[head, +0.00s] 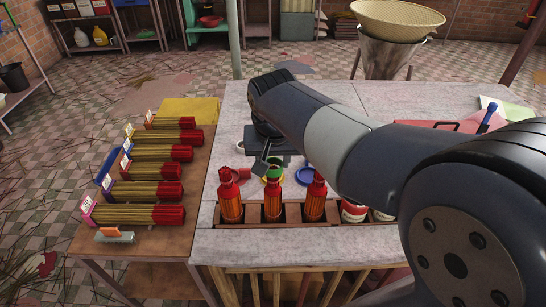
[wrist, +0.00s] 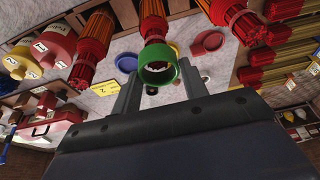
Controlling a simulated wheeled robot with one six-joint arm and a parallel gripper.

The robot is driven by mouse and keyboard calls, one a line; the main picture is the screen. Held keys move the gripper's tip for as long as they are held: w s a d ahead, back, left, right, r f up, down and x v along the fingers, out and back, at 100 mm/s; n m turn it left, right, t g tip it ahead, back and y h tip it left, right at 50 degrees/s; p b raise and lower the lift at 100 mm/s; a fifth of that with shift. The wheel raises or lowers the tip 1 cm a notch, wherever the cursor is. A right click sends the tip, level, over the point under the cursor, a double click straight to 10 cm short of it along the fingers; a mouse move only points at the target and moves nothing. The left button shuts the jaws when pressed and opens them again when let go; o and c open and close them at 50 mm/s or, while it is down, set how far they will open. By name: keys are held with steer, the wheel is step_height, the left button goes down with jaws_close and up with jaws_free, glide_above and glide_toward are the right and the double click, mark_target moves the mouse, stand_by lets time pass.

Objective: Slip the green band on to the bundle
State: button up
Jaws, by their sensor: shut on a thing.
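My gripper (head: 271,166) is shut on the green band (wrist: 158,68), which sits between its two fingertips (wrist: 159,88) in the wrist view. In the head view the green band (head: 275,165) is close to the top of the middle bundle (head: 272,202), which stands upright in a wooden rack. In the wrist view the middle bundle's red end (wrist: 153,24) shows just beyond the band. The band does not appear to be around it, though the exact gap is hard to judge. Similar bundles stand to the left (head: 230,202) and right (head: 315,202).
A blue ring (head: 307,177) and a red ring (wrist: 208,42) lie on the table behind the rack (head: 292,211). Labelled pots (head: 353,212) stand in its right end. A side table (head: 187,222) at left holds several lying incense bundles (head: 145,170).

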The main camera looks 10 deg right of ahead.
mark_target(273, 169)
steer(key=shift+f+b, duration=0.5)
steer(key=shift+f, duration=0.35)
steer(key=o, duration=0.8)
steer(key=shift+o, duration=0.2)
steer(key=shift+r, duration=0.15)
steer(key=shift+r+p, duration=3.05)
steer(key=shift+r, duration=0.4)
steer(key=shift+f, duration=0.15)
